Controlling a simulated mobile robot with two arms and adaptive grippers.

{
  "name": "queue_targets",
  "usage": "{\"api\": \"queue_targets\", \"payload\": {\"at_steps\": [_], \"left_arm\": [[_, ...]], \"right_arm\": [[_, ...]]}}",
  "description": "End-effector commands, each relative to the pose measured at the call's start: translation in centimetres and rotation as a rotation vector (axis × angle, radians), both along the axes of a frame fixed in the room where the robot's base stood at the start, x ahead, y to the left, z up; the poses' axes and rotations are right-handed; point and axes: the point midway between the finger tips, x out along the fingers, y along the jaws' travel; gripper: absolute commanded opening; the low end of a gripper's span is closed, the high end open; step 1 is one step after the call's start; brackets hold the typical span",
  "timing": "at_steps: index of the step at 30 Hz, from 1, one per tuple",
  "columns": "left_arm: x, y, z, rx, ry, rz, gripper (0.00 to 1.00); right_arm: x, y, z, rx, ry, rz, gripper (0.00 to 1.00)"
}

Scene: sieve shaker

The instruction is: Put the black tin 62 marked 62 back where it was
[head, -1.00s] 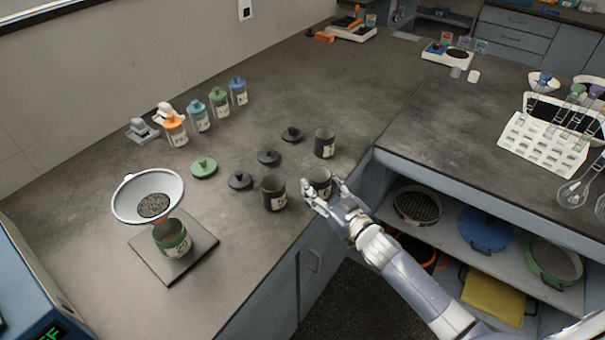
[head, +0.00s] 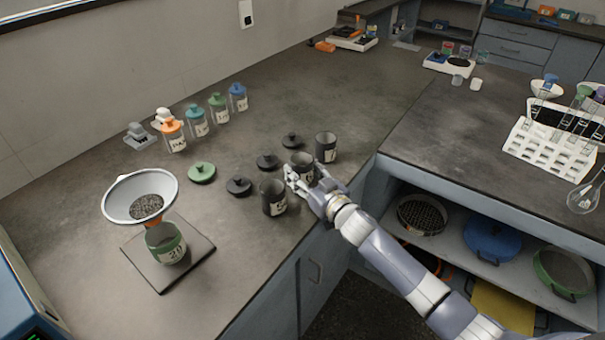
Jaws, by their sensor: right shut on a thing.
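My right gripper (head: 302,182) is shut on a black open-topped tin (head: 302,161), reaching it from the front edge of the counter. The tin is upright, between two other black tins. One black tin (head: 272,199) with a white label stands to its front left, the other (head: 326,147) to its back right. The number on the held tin is too small and too covered to read. I cannot tell whether its base touches the counter. My left gripper is not in view.
Three black lids (head: 266,161) lie behind the tins, with a green lid (head: 202,172) to their left. Several lidded jars (head: 197,121) line the wall.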

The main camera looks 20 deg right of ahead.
Motion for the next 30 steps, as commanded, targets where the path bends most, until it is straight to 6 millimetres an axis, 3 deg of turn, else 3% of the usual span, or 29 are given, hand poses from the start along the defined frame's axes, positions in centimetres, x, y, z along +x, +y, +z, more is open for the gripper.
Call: {"api": "queue_targets", "payload": {"at_steps": [5,6,8,9,21,26,30], "left_arm": [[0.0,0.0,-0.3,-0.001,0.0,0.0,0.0],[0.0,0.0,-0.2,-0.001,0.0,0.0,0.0],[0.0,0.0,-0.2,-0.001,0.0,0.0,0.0],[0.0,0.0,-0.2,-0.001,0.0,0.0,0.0],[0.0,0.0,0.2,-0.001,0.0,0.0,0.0],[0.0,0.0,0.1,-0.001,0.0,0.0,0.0],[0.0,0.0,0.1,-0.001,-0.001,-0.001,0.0]], "right_arm": [[0.0,0.0,-0.4,0.001,-0.001,0.0,0.22],[0.0,0.0,-0.3,0.0,-0.001,0.0,0.51],[0.0,0.0,-0.3,0.0,0.0,0.0,0.65],[0.0,0.0,-0.3,0.0,0.0,0.0,0.67],[0.0,0.0,0.3,-0.001,-0.001,0.0,0.67],[-1.9,-0.5,0.0,0.001,0.001,0.0,0.67],[-4.5,-1.2,0.1,0.001,0.001,0.001,0.67]]}}
